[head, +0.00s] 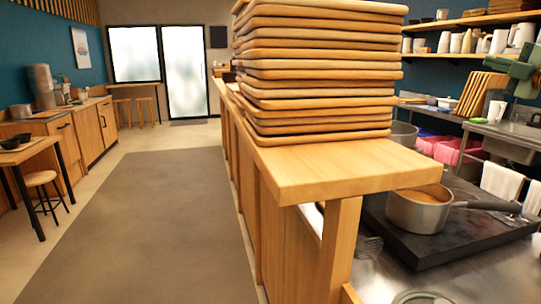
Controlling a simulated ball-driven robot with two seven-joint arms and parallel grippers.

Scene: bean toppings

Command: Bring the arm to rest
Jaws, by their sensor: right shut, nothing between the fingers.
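My right gripper (513,70), green, shows at the right edge, partly cut off by the frame. It is shut and empty, raised in front of the back shelves and sink area, with nothing in contact that I can make out. My left gripper is not in view.
A tall stack of wooden trays (318,75) stands on the wooden counter (335,168) in the middle. To its right, a saucepan (419,210) of orange-brown food sits on a dark stove (462,225). Pink bins (455,150) stand behind. The floor at left (150,230) is clear.

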